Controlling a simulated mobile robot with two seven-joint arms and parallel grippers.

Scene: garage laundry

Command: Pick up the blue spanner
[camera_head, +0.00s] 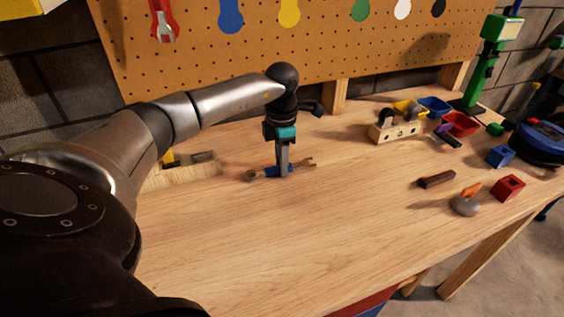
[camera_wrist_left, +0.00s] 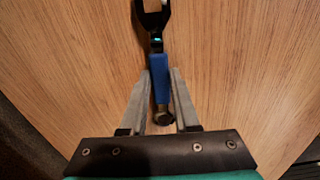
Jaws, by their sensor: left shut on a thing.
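The blue spanner (camera_head: 272,171) lies along the workbench top under my left gripper, with a brownish metal open end to the right and a rounded end to the left. My left gripper (camera_head: 283,170) points down and is shut on its blue handle. In the left wrist view the blue handle (camera_wrist_left: 160,78) sits between the two grey fingers of the gripper (camera_wrist_left: 160,85). The spanner's dark open jaw is cut off at the top of that view. Whether the spanner is clear of the wood I cannot tell. My right gripper is not in view.
A pegboard (camera_head: 330,35) with coloured tool outlines and a red-backed spanner (camera_head: 163,22) stands behind the bench. A wooden block holder (camera_head: 395,132), coloured bins, a red block (camera_head: 508,188) and a blue block (camera_head: 500,156) are at the right. The front middle of the bench is clear.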

